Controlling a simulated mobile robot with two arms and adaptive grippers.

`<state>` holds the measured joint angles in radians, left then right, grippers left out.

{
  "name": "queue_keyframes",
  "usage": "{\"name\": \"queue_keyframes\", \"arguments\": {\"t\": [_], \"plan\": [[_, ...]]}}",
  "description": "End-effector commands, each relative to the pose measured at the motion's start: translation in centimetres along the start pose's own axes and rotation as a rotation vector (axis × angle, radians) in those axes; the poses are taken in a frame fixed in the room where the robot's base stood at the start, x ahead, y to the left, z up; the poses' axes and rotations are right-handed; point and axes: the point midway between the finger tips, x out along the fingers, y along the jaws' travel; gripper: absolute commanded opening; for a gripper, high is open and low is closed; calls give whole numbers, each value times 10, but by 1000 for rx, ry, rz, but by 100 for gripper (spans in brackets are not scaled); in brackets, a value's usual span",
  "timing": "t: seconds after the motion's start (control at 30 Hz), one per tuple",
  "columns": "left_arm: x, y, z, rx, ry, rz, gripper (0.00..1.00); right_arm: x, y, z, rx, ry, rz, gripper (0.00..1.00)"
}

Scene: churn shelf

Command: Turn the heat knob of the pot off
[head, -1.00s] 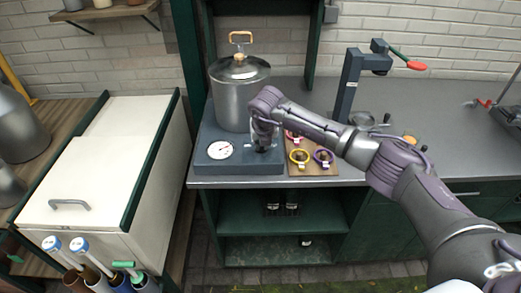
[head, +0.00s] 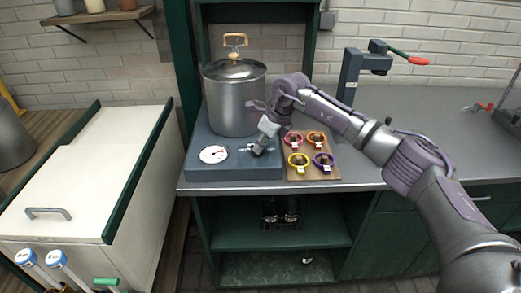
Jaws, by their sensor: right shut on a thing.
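The steel pot (head: 235,105) with a wooden-handled lid stands on a dark blue-grey heater base (head: 195,162) on the counter. The front of the base carries a round white dial (head: 213,154). My right gripper (head: 257,150) is at the front right of the base, tilted, and shut on the heat knob. The fingers mostly hide the knob. My left gripper is not in view.
Right of the base is a wooden board (head: 298,174) with several coloured rings. A dark stand with a red-tipped lever (head: 415,60) is farther right. A white chest (head: 90,170) stands at left. The right counter is mostly clear.

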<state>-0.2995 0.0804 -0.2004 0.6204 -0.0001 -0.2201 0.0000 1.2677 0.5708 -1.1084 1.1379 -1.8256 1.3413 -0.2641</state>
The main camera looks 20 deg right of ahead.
Motion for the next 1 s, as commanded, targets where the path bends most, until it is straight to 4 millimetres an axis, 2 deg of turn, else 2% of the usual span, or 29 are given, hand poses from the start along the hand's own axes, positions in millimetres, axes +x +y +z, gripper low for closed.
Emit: {"name": "queue_keyframes", "arguments": {"t": [0.33, 0.9, 0.93, 1.0], "plan": [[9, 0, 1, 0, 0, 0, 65, -1, -3, 1, -135, -1, 52, 0], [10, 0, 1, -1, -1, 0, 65, -1, -3, 1, -162, -1, 63, 0], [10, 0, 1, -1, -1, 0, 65, -1, -3, 1, -162, -1, 63, 17], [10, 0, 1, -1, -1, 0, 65, -1, -3, 1, -162, -1, 63, 29]]}}
